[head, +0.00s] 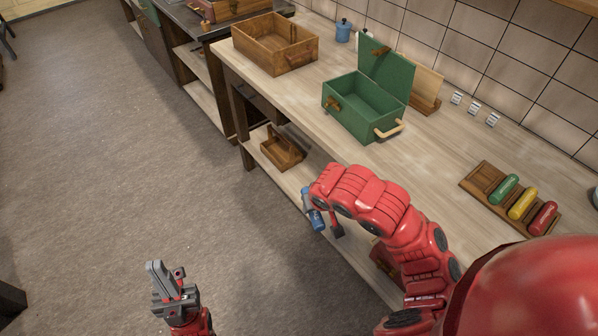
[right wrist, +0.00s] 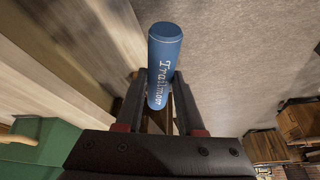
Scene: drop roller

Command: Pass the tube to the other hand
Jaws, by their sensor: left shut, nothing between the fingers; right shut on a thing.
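The blue tube (head: 315,214) with white lettering is in my right gripper, out past the counter's front edge. In the right wrist view the tube (right wrist: 164,62) sits between the two fingers of my right gripper (right wrist: 160,98), which are shut on it, and its rounded end sticks out beyond them. In the head view my right arm hides much of that gripper. My left gripper (head: 168,283) is at the lower left over the floor, well apart from the tube. It is shut and empty.
On the counter (head: 440,165) stand an open green box (head: 352,118), a wooden crate (head: 262,57) and a wooden rack (head: 480,182) with green, yellow and red tubes. A wooden caddy (head: 280,152) is on the shelf below. The floor (head: 120,150) at left is clear.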

